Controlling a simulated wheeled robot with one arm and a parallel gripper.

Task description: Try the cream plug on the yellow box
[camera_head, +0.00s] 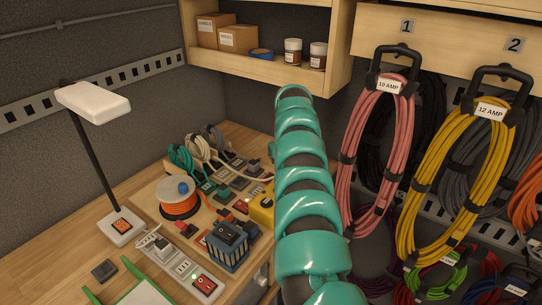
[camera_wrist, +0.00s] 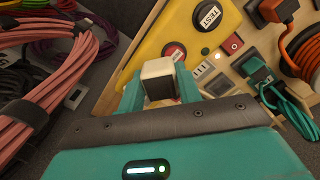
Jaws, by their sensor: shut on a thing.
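The cream plug (camera_wrist: 157,69) shows in the wrist view as a cream block with a dark grey face. My gripper (camera_wrist: 160,88) is shut on it, one teal finger on each side. In the head view the yellow box (camera_head: 261,213) is partly hidden behind my teal arm, which also hides my gripper and the plug.
Several plugs and cords crowd the wooden board, with an orange cord reel (camera_head: 180,198) and a blue-grey box (camera_head: 229,245). A lamp (camera_head: 93,102) stands left. Pink (camera_head: 377,150) and yellow (camera_head: 450,180) cord coils hang right. A shelf (camera_head: 270,77) overhangs the back.

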